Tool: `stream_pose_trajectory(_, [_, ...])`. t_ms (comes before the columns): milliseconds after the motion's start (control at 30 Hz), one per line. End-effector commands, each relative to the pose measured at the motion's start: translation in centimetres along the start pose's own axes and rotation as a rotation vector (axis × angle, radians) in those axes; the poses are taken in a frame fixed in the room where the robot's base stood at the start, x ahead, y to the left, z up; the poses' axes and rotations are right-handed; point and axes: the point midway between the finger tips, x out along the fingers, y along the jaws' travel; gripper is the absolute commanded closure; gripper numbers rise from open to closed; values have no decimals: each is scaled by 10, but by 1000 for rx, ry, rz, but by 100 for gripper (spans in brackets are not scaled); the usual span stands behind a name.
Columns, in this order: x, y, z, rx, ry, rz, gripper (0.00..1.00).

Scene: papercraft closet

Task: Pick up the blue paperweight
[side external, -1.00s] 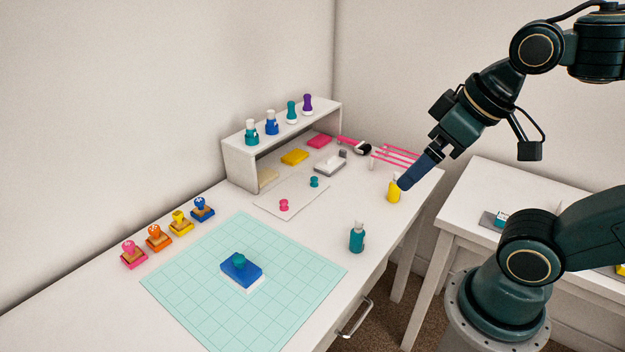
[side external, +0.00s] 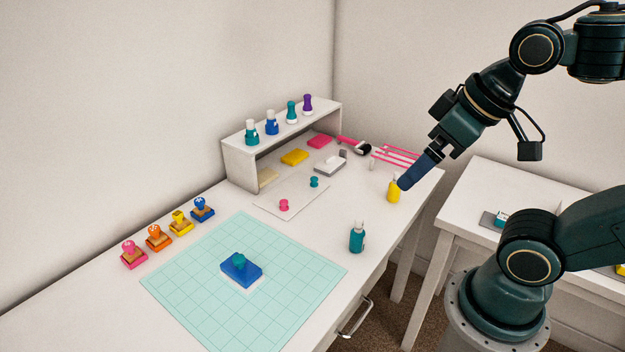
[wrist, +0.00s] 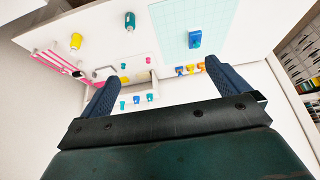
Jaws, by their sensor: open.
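The blue paperweight, a blue block (side external: 243,271) with a teal knob on top, sits on the mint gridded mat (side external: 200,300). A little white shows along its lower edge. In the wrist view a blue block (wrist: 195,40) lies on the pale mat near the top. My gripper (side external: 408,182) is up at the right, far from the paperweight and close to the yellow bottle in the picture. The wrist view shows its two blue fingers (wrist: 162,74) spread wide with nothing between them.
A yellow bottle (side external: 393,191) and a teal bottle (side external: 357,238) stand on the right side of the desk. Several stamps (side external: 179,222) line the mat's left. A white shelf (side external: 240,165) with bottles on top stands at the back. The mat around the paperweight is clear.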

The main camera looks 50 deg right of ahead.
Motion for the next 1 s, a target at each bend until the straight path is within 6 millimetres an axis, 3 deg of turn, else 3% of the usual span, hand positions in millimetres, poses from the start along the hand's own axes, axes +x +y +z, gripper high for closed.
stream_pose_trajectory(367, [2, -2, -14, -69, -22, -6, 0])
stream_pose_trajectory(667, [17, -12, -61, -301, -90, -34, 0])
stream_pose_trajectory(1000, [55, -32, -118, -614, -169, -87, 0])
